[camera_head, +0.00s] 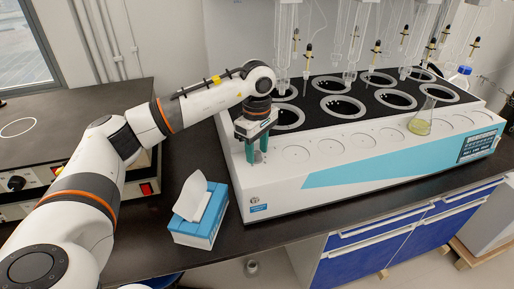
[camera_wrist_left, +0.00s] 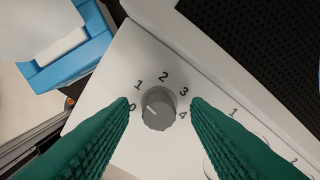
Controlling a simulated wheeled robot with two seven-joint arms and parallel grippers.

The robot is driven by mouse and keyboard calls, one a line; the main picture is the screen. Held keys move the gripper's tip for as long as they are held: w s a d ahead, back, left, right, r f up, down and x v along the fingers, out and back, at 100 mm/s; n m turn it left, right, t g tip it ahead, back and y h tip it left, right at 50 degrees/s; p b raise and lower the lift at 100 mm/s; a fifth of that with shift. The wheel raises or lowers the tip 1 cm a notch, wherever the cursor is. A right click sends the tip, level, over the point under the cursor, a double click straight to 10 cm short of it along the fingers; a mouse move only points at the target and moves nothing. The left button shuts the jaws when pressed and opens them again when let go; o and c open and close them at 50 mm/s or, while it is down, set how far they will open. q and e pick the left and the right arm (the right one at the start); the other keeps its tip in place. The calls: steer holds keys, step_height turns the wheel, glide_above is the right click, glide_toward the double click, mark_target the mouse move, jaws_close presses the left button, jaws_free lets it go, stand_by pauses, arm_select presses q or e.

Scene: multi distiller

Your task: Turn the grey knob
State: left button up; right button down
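The grey knob (camera_wrist_left: 158,110) sits on the white top of the distiller (camera_head: 358,172), with the numbers 0 to 4 printed around it. A white mark on the knob points toward the 0 side. My left gripper (camera_head: 257,156) hangs over the near left corner of the distiller, fingers pointing down. In the left wrist view its green fingers (camera_wrist_left: 160,103) are apart, one on each side of the knob, with gaps showing. I cannot make out the knob in the head view, around the fingers. My right gripper is out of view.
A blue and white tissue box (camera_head: 197,233) stands on the dark bench just left of the distiller. Glassware hangs above the distiller's wells, and a flask (camera_head: 420,123) with yellowish liquid stands on its right part. A hotplate-like device (camera_head: 68,122) is at the left.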

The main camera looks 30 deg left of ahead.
mark_target(257, 152)
arm_select(q)
step_height(257, 152, up, 12)
stand_by(0.6)
